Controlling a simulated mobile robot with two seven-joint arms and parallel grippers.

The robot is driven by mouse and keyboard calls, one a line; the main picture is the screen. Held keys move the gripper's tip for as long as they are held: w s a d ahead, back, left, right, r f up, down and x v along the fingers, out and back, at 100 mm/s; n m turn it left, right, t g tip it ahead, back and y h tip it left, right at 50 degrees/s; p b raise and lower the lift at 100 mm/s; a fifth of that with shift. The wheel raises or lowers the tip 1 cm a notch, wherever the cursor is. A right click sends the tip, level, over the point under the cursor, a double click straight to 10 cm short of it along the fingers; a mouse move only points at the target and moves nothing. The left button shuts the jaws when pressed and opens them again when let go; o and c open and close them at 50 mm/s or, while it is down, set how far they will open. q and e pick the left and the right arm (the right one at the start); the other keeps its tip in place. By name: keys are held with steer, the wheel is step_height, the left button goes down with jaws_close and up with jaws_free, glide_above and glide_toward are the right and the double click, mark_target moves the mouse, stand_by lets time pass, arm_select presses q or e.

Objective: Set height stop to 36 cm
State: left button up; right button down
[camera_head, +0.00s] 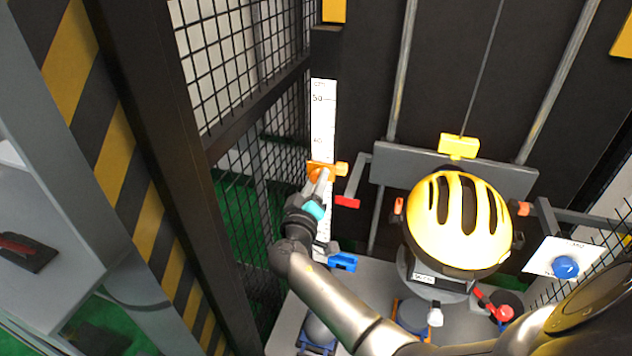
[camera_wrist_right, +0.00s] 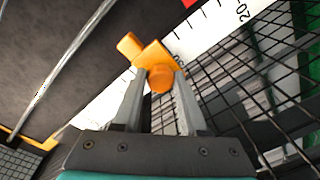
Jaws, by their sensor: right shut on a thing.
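The orange height stop (camera_head: 325,168) sits on the white centimetre scale (camera_head: 323,105), below the 40 mark in the head view. It also shows in the right wrist view (camera_wrist_right: 129,45), with a round orange knob (camera_wrist_right: 161,79). My right gripper (camera_head: 320,182) reaches up to the stop from below. In the right wrist view its two grey fingers (camera_wrist_right: 162,88) are shut on the orange knob. The gripper hides part of the scale in the head view, so I cannot read the exact height. My left gripper is not in view.
A yellow helmet (camera_head: 458,218) sits on the grey carriage right of the scale. A red-tipped bracket (camera_head: 347,202) is close beside my right gripper. A blue clamp (camera_head: 342,262) is below it. Black mesh (camera_head: 243,60) stands left. A blue button (camera_head: 565,267) is at right.

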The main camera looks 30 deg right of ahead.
stand_by(0.8)
step_height(320, 180, up, 6)
steer(key=shift+r+p, duration=0.15)
steer(key=shift+p, duration=1.1)
steer(key=shift+c, duration=2.3)
jaws_free()
steer(key=b+v, duration=0.2)
steer(key=v, duration=1.3)
steer(key=shift+a, duration=0.1)
